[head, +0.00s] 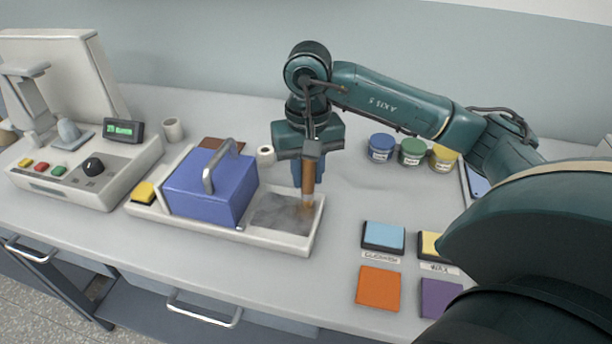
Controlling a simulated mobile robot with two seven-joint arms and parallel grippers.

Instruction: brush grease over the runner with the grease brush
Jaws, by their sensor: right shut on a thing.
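My right gripper (310,160) points down over the right end of a long cream tray (282,238). It is shut on a brush (308,182) with a brown handle, held about upright. The brush's lower end is at the right part of a grey, smudged flat surface (280,212) in the tray, which may be the runner. I cannot tell whether the bristles touch it. A blue block (205,190) with a grey handle (215,166) stands on the tray left of that surface. My left gripper is not in view.
Blue (381,147), green (413,151) and yellow (443,157) jars stand behind. Pads, including a light blue one (383,236) and an orange one (378,287), lie front right. A machine with buttons (85,165) stands left. A yellow block (143,192) sits at the tray's left end.

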